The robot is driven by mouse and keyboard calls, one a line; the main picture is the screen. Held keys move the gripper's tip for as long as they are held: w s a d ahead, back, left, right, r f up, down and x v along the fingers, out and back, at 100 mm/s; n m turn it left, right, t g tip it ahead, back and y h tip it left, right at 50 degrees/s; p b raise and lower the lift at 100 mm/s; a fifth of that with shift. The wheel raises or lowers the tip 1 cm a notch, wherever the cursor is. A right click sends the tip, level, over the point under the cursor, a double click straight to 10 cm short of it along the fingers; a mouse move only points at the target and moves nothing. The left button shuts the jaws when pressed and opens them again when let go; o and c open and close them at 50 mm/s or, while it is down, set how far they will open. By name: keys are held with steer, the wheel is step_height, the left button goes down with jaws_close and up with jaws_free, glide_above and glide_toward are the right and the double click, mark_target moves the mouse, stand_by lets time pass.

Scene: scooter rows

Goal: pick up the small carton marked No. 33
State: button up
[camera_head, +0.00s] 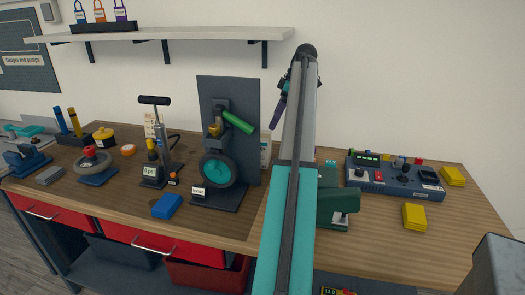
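No label reading No. 33 can be made out. A small pale carton (150,125) stands at the back of the workbench, behind the hand pump, with its lower part hidden. Another pale box-like thing (265,150) shows in part between the dark upright panel and my arm; its marking is too small to read. My gripper (279,105) is raised above the bench near the wall, at the far end of my arm, pointing down. It appears apart from both. It is small and dark here, and its fingers cannot be made out clearly.
The dark panel with a wheel and green lever (228,130) stands mid-bench. A hand pump (158,145) is left of it, a blue block (167,206) in front. A control box (395,178) and yellow pads (414,217) lie right. A wall shelf (190,34) hangs above.

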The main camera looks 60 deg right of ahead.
mark_target(266, 136)
steer(key=shift+p+x, duration=0.45)
steer(key=shift+x, duration=3.9)
steer(key=shift+w, duration=0.1)
steer(key=shift+p+x, duration=0.6)
steer(key=shift+x, duration=1.95)
steer(key=shift+c, duration=0.3)
steer(key=c, duration=1)
